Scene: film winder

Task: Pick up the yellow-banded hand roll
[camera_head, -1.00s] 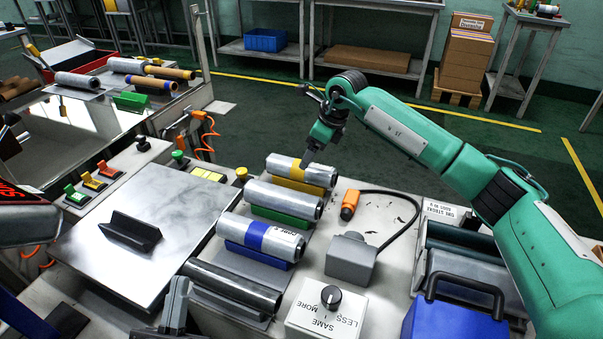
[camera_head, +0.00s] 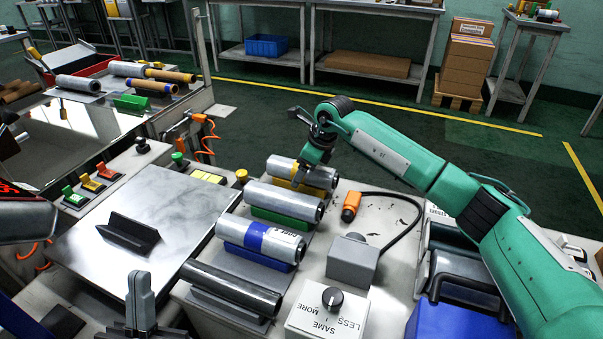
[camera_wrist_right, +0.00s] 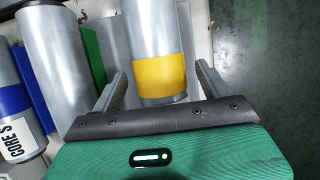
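The yellow-banded hand roll (camera_head: 282,166) is a silvery cylinder lying at the far end of a row of rolls. In the right wrist view the same roll (camera_wrist_right: 150,25) points away, with its yellow band near my gripper. My right gripper (camera_wrist_right: 160,88) is open, with one finger on each side of the banded end and visible gaps to both. In the head view the right gripper (camera_head: 301,178) is over the roll's right part and hides some of its band. My left gripper (camera_head: 141,305) is at the bottom left, its fingers together and empty, away from the rolls.
An orange-handled tool (camera_head: 351,206), a grey box (camera_head: 352,260) and a dial box (camera_head: 328,315) stand to the right.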

